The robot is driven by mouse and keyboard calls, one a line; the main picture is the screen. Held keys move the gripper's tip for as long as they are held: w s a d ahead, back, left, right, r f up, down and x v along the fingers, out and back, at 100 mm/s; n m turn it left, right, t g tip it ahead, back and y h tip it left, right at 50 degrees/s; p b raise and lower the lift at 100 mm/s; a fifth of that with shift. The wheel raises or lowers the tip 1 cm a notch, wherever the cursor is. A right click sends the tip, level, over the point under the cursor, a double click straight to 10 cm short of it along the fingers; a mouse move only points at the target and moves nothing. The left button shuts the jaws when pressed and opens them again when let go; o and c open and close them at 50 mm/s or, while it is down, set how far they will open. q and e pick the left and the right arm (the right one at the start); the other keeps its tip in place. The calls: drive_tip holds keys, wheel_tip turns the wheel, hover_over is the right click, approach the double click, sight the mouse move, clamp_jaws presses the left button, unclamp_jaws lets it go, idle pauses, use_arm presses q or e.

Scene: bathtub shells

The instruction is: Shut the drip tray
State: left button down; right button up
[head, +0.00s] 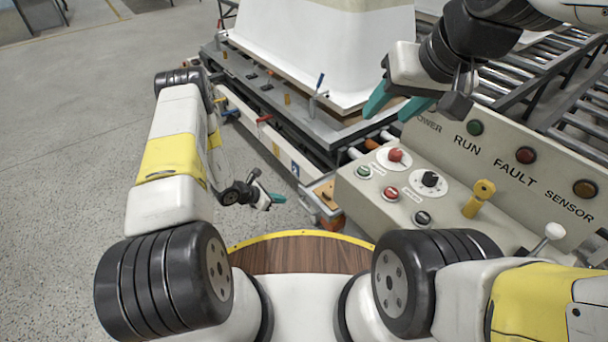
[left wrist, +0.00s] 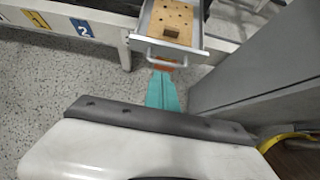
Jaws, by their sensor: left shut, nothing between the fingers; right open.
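The drip tray (left wrist: 196,42) shows in the left wrist view as a grey drawer standing out from the machine frame. The tray also shows in the head view (head: 323,192), partly hidden by the control console. My left gripper (head: 280,199) is shut and empty, low in front of the tray. Its teal fingers (left wrist: 163,90) point at the handle; I cannot tell whether they touch it. My right gripper (head: 397,108) is open and empty above the console.
The control console (head: 430,200), with buttons and knobs, stands just right of the tray. A white tub shell (head: 330,50) rests on the grey table behind. Roller conveyors (head: 550,70) run at the back right. The grey floor (head: 70,140) at left is clear.

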sight(310, 199)
use_arm(q)
drive_tip(key=x, duration=1)
drive_tip(key=shift+s+d+f, duration=0.1)
drive_tip(key=shift+f, duration=0.2)
drive_tip(key=shift+w+d+r, duration=0.1)
drive_tip(key=shift+w+d, duration=1.15)
drive_tip(key=shift+d, duration=0.25)
